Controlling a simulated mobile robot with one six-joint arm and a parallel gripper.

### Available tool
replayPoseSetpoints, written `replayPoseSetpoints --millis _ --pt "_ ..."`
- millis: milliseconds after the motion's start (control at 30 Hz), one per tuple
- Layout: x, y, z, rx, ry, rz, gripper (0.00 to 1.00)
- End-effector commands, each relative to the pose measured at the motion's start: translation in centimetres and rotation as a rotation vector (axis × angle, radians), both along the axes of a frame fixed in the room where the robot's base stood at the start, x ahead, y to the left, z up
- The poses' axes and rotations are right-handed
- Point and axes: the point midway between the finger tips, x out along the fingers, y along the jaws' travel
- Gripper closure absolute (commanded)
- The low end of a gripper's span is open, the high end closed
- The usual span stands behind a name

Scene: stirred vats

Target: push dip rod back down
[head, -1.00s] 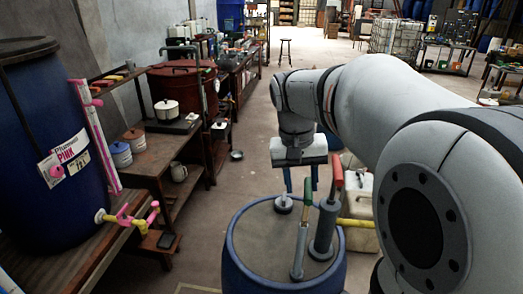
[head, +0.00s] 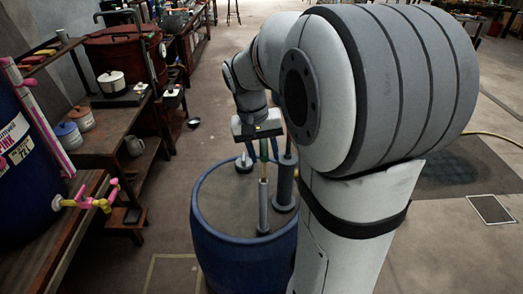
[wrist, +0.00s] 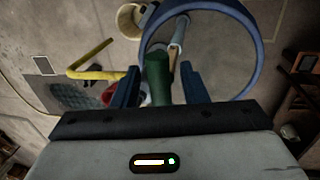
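The blue vat (head: 245,255) with a grey top stands in front of me. A dip rod with a green handle (head: 264,150) stands upright in a grey tube (head: 263,207) on the vat top, with some thin rod showing between handle and tube. My gripper (head: 262,148) is above it, pointing down. In the wrist view, the green handle (wrist: 157,78) lies between the two blue fingers of my gripper (wrist: 158,84), with gaps showing at both sides, so the fingers look open around it. The handle's upper end is hidden by the gripper body.
A small round cap (head: 244,164) sits at the vat's back edge. A bench (head: 95,125) with pots and a blue drum line the left.

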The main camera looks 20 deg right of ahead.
Motion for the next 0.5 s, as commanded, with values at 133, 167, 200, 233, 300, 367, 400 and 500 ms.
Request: replayPoseSetpoints --millis 133,167,200,233,300,367,400,500 --pt "0.00 0.03 0.02 0.000 0.000 0.001 0.64" --pt "0.00 0.03 0.02 0.000 0.000 0.001 0.67" --pt "0.00 0.03 0.03 0.000 0.000 0.001 0.70" --pt "0.00 0.04 0.02 0.000 0.000 0.001 0.73" --pt "0.01 0.04 0.03 0.000 0.000 0.001 0.78" --pt "0.00 0.04 0.03 0.000 0.000 0.001 0.83" --pt "0.00 0.04 0.03 0.000 0.000 0.001 0.86" --pt "0.00 0.04 0.04 0.000 0.000 0.001 0.95"
